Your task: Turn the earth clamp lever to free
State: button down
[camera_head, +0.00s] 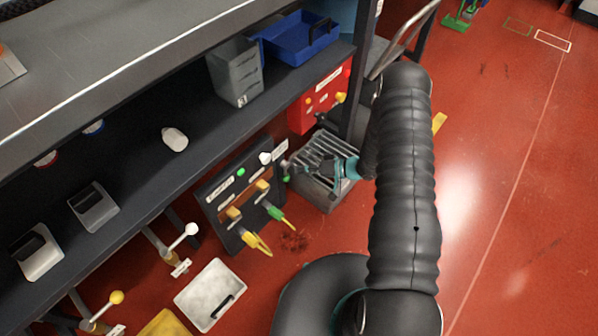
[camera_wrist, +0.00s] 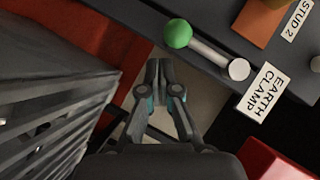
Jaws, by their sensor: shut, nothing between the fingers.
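The earth clamp lever (camera_wrist: 208,52) is a short pale bar with a green ball at one end and a white round end near the label (camera_wrist: 262,92) reading EARTH CLAMP. In the wrist view the bar slants from the green ball at upper left to the white end at lower right. My gripper (camera_wrist: 158,66) is shut and empty, its tips just below and left of the green ball. I cannot tell whether they touch it. In the head view my gripper (camera_head: 287,165) is at the right edge of the dark panel (camera_head: 213,187), partly covering the lever.
A grey slatted box (camera_head: 325,195) stands close beside my gripper; its ribbed side (camera_wrist: 50,95) fills the wrist view's left. A red box (camera_head: 322,98) is behind. Yellow and green plugs (camera_head: 275,213) hang on the panel. A white tray (camera_head: 210,295) lies on the floor. Red floor is open at right.

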jog(key=d, duration=0.1)
jog(key=w+d, duration=0.1)
jog(key=d, duration=0.1)
jog(key=shift+w+d+r, duration=0.15)
jog(key=shift+r, duration=0.1)
jog(key=v, duration=0.2)
jog(key=f+v, duration=0.1)
jog(key=v, duration=0.5)
jog(key=shift+w+d+f, duration=0.1)
jog(key=shift+d, duration=0.4)
